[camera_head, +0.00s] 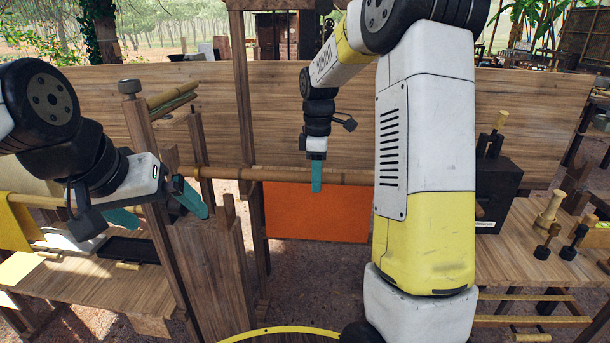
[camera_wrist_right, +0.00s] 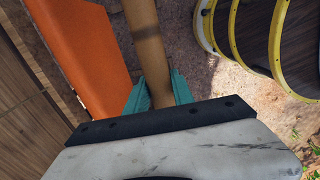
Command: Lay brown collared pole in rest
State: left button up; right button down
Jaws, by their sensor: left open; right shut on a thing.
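The brown pole (camera_head: 275,174) lies roughly level across the middle of the head view, its right part hidden behind my right arm. My right gripper (camera_head: 316,178) points down and is shut on it. In the right wrist view the pole (camera_wrist_right: 146,45) runs between the teal fingers (camera_wrist_right: 158,92), with a faint darker band across it. The pole's left part passes by wooden uprights (camera_head: 229,207); I cannot tell whether it touches them or which of them form the rest. My left gripper (camera_head: 158,207) is open and empty, left of the uprights.
An orange sheet (camera_head: 315,212) hangs below and behind the pole. Paler poles (camera_head: 172,98) lie higher at left. A left bench holds a black tray (camera_head: 130,249). A right table (camera_head: 530,245) holds a black box (camera_head: 497,188) and several pegs. Yellow-rimmed round things (camera_wrist_right: 262,35) stand nearby.

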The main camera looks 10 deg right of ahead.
notch_tip(320, 180, down, 11)
jog(key=shift+f, duration=0.2)
dwell(0.8)
jog(key=shift+f, duration=0.15)
dwell(0.5)
jog(key=c, duration=1)
grip_release()
